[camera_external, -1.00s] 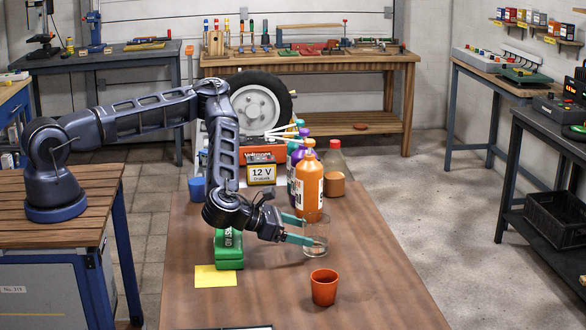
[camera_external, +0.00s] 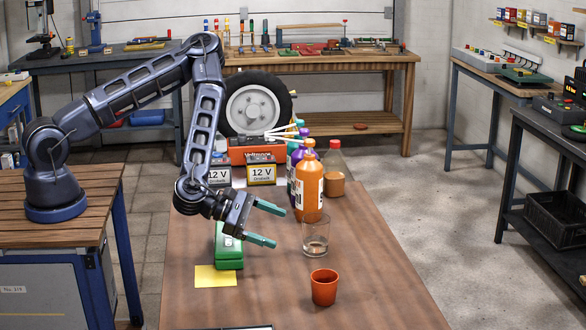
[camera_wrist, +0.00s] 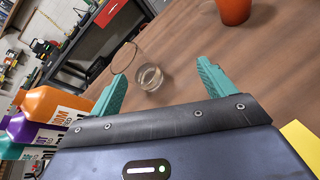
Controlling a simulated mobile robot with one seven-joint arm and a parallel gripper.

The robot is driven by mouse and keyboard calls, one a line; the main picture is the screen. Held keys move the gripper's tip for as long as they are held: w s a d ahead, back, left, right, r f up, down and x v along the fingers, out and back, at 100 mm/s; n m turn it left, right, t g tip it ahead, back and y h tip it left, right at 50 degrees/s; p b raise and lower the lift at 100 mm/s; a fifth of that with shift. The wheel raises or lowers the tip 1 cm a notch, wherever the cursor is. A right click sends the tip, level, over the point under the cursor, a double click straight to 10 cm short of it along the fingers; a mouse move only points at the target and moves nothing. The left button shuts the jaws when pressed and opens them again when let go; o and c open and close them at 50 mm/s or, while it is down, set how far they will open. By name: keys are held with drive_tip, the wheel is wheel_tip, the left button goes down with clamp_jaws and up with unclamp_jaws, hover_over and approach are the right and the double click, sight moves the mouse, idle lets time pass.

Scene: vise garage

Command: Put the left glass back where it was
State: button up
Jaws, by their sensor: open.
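A clear glass (camera_external: 315,238) stands upright on the brown table, just in front of the orange bottle. It also shows in the wrist view (camera_wrist: 149,77), beyond and between my fingertips. My gripper (camera_external: 266,224) is open and empty, to the left of the glass and raised above the table, apart from it. In the wrist view its two teal fingers (camera_wrist: 162,80) are spread wide. I see only one clear glass.
An orange cup (camera_external: 324,288) stands in front of the glass. An orange bottle (camera_external: 309,190), purple bottles and a red-capped jar (camera_external: 334,172) stand behind it. A green box (camera_external: 229,248) and a yellow note (camera_external: 215,276) lie left. The table's right side (camera_external: 375,265) is clear.

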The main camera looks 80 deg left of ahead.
drive_tip(key=s+a+r+m+g+y, duration=0.1)
drive_tip(key=s+a+r+m+g, duration=0.2)
drive_tip(key=s+a+r+m, duration=0.75)
drive_tip(key=s+a+r+m+g+y, duration=0.1)
drive_tip(key=s+a+r+m+g, duration=0.5)
drive_tip(key=r+m, duration=0.6)
drive_tip(key=s+a+r+m, duration=0.3)
drive_tip(key=s+a, duration=0.3)
drive_tip(key=s, duration=0.4)
drive_tip(key=s+a+r+m+y, duration=0.1)
drive_tip(key=s+a+r+m, duration=0.2)
drive_tip(key=s+a+r, duration=0.3)
drive_tip(key=s, duration=0.5)
drive_tip(key=shift+s+a+r, duration=0.2)
drive_tip(key=shift+s+a, duration=0.05)
drive_tip(key=shift+a, duration=0.05)
